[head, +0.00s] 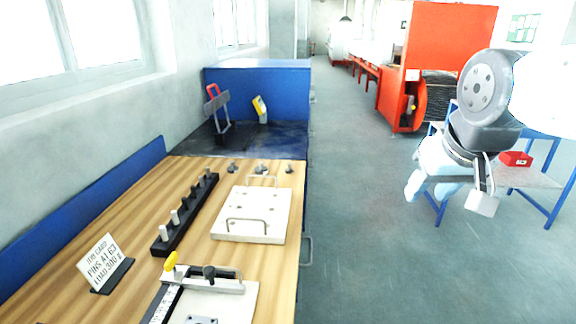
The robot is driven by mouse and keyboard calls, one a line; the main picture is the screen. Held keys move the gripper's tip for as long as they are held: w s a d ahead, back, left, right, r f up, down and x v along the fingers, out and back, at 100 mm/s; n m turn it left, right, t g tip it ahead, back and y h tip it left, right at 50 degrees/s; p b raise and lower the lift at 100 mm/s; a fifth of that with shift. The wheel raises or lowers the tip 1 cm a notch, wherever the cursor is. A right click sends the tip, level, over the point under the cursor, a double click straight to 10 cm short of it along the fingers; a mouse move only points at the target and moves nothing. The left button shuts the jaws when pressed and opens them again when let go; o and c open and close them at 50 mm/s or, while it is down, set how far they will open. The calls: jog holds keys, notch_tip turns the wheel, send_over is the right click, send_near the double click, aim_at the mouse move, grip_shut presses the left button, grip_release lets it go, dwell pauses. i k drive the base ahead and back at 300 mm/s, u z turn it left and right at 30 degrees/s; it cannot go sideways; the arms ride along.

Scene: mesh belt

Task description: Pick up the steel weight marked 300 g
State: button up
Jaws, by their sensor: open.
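Several small dark grey metal pieces with knobs stand at the back of the wooden bench top; they look like weights. One is a left piece (233,168), one a middle piece (261,168) and one a right piece (289,168). They are too small for any mark to be read, so I cannot tell which is 300 g. My gripper (480,200) hangs at the right over the floor, well away from the bench. It is open, and I see nothing in it.
A blue table (545,182) with a red bin (515,159) stands behind my arm.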

aim_at(261, 169)
jog(key=k, duration=1.05)
jog(key=z, duration=0.2)
jog(key=i, duration=2.05)
jog(key=u, duration=0.25)
